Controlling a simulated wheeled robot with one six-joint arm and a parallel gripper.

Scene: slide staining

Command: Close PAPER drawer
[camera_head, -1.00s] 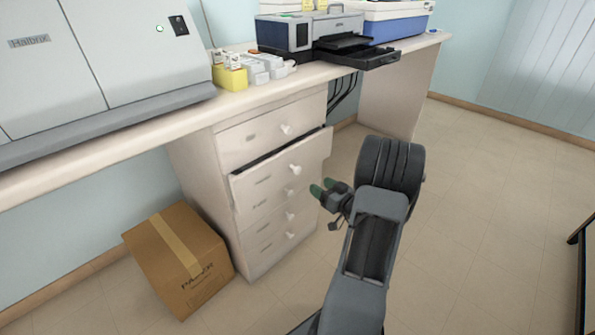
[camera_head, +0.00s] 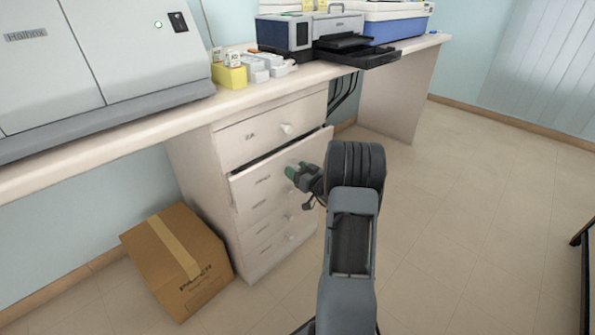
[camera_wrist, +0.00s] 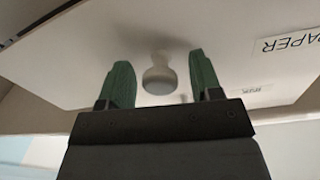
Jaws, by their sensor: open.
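The PAPER drawer (camera_head: 268,178) is the second drawer from the top of the white cabinet and stands partly pulled out. Its front also shows in the wrist view (camera_wrist: 215,45), with a PAPER label (camera_wrist: 286,44) at the right. Its round white knob (camera_wrist: 159,78) sits between the green fingertips of my gripper (camera_wrist: 164,84). My gripper (camera_head: 296,172) is open, with a finger on each side of the knob and gaps showing. In the head view my gripper hides the knob.
The top drawer (camera_head: 262,132) and the lower drawers look shut. A cardboard box (camera_head: 180,262) stands on the floor left of the cabinet. A printer (camera_head: 310,32), a yellow box (camera_head: 229,77) and a large grey machine are on the counter.

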